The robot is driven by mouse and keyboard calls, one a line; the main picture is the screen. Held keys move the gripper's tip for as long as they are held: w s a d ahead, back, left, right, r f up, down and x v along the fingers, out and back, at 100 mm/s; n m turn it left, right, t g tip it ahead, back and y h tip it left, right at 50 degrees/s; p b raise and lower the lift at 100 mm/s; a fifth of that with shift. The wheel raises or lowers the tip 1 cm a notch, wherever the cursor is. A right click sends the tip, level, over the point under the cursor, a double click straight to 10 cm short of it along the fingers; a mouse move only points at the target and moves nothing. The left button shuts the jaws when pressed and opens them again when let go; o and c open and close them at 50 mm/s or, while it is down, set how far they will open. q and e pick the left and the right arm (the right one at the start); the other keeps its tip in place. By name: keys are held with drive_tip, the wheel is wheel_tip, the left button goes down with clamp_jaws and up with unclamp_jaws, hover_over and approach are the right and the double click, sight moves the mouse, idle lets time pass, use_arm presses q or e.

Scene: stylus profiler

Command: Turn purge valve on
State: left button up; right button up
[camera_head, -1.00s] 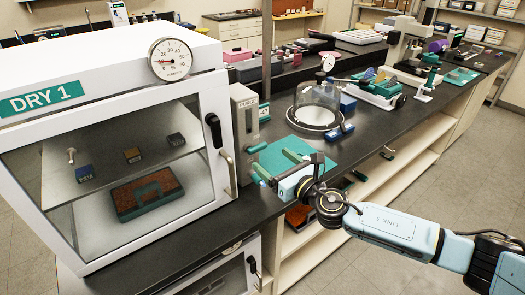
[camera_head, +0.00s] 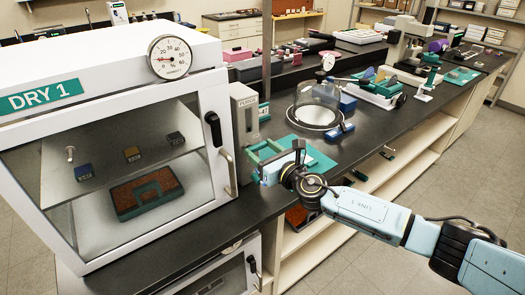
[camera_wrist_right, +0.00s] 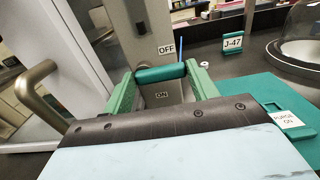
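The grey purge valve panel (camera_head: 243,115) stands at the right side of the DRY 1 cabinet. In the right wrist view, its teal lever handle (camera_wrist_right: 160,73) lies sideways between the OFF label (camera_wrist_right: 166,48) above and the ON label (camera_wrist_right: 162,95) below. My right gripper (camera_head: 268,156) is at the panel front. In the right wrist view, its green fingers (camera_wrist_right: 162,88) are wide apart, one near each end of the handle. I cannot tell whether they touch it. The lever's pivot is hidden. My left gripper is not in view.
The cabinet's door handle (camera_wrist_right: 35,90) is close on the left. A teal mat (camera_head: 318,158) with a PURGE ON tag (camera_wrist_right: 288,119) lies on the right. A clear dome (camera_head: 316,107) stands behind the mat on the black bench.

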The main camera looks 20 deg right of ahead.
drive_tip(key=shift+c, duration=1.4)
drive_tip(key=shift+f+m, duration=0.15)
drive_tip(key=shift+m, duration=0.15)
drive_tip(key=m, duration=0.1)
drive_tip(key=m+b, duration=0.1)
drive_tip(key=shift+f+m, duration=0.25)
drive_tip(key=shift+m, duration=0.05)
drive_tip(key=m, duration=0.2)
drive_tip(key=shift+a+f+m, duration=0.1)
drive_tip(key=shift+f+m, duration=0.15)
drive_tip(key=shift+m, duration=0.05)
drive_tip(key=m, duration=0.2)
drive_tip(key=shift+s+a+f+m, duration=0.1)
drive_tip(key=shift+a+f+m, duration=0.05)
drive_tip(key=shift+m, duration=0.25)
drive_tip(key=m, duration=0.4)
drive_tip(key=shift+a+f, duration=0.25)
drive_tip(key=shift+a, duration=0.05)
drive_tip(key=shift+s+a+f+m+p, duration=0.1)
drive_tip(key=shift+a+m+p, duration=0.1)
drive_tip(key=shift+m, duration=0.7)
drive_tip(key=shift+s+a+m+p, duration=0.1)
drive_tip(key=shift+m+p, duration=0.15)
drive_tip(key=shift+m, duration=0.65)
drive_tip(key=shift+s+a+f+m+p, duration=0.1)
drive_tip(key=shift+m+p, duration=0.1)
drive_tip(key=shift+m, duration=0.7)
